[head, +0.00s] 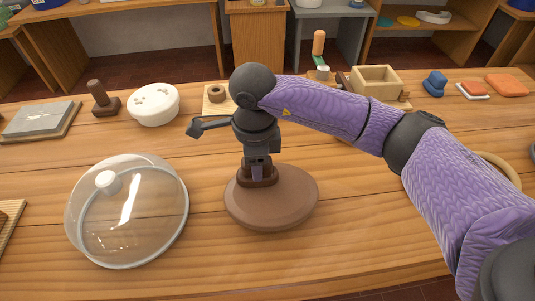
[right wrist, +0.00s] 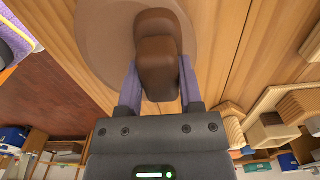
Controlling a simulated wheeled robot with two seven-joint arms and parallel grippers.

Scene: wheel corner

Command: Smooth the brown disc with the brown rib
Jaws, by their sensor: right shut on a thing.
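The brown disc (head: 285,208) lies flat on the wooden table in the middle of the head view. It also shows behind the rib in the right wrist view (right wrist: 100,35). My right gripper (head: 257,172) points down over the far left part of the disc, shut on the brown rib (head: 262,182). The rib shows between the two purple fingers in the right wrist view (right wrist: 157,60). It is at the disc's top face; I cannot tell whether it touches. My left gripper is not in view.
A clear dome lid with a white knob (head: 150,215) stands left of the disc. Behind are a grey slab (head: 38,120), a brown stamp-like tool (head: 102,100), a white round pot (head: 154,105) and a wooden box (head: 376,80). The table in front of the disc is clear.

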